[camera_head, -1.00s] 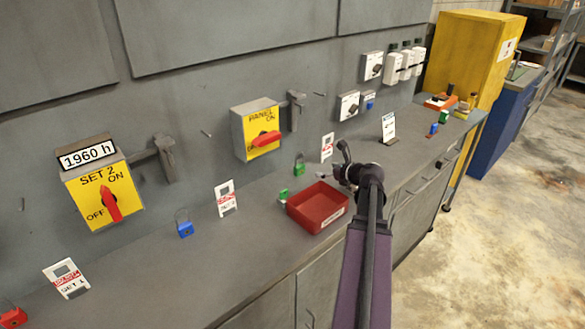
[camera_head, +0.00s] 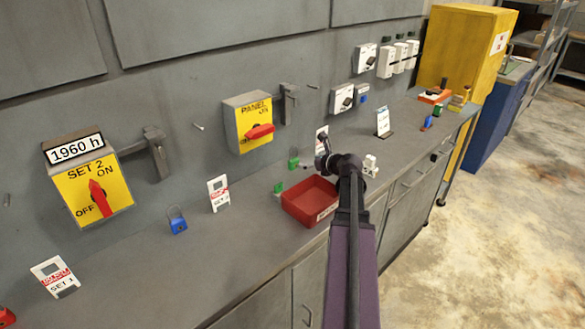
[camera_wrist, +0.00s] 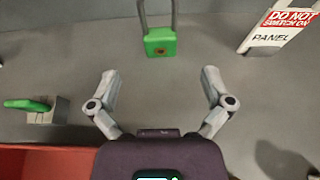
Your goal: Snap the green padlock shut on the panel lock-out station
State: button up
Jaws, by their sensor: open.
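The green padlock (camera_head: 293,162) stands on the grey bench below the panel station. In the wrist view the padlock (camera_wrist: 160,42) is ahead of my gripper, shackle up, its top cut off by the frame; I cannot tell if it is latched. The panel station is a yellow-faced box (camera_head: 241,112) on the wall with a red handle (camera_head: 260,132); a grey metal bracket (camera_head: 288,103) is beside it. My gripper (camera_wrist: 160,80) is open and empty, its fingers spread short of the padlock. In the head view my arm's end hides part of the bench.
A red tray (camera_head: 291,206) sits near my arm. A small green-topped grey piece (camera_wrist: 35,107) lies left of my gripper. A PANEL "do not switch on" tag (camera_wrist: 277,30) stands at right. A blue padlock (camera_head: 177,221) and another tag (camera_head: 218,193) stand farther left.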

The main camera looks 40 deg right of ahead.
aim_at(294, 159)
jog(key=shift+b+x, duration=0.3)
jog(key=shift+x, duration=1.05)
jog(key=shift+b+x, duration=1.1)
jog(key=shift+x, duration=1.7)
jog(key=c, duration=1.3)
jog(key=shift+r, duration=0.15)
notch_tip(294, 159, up, 10)
jog(key=p, duration=1)
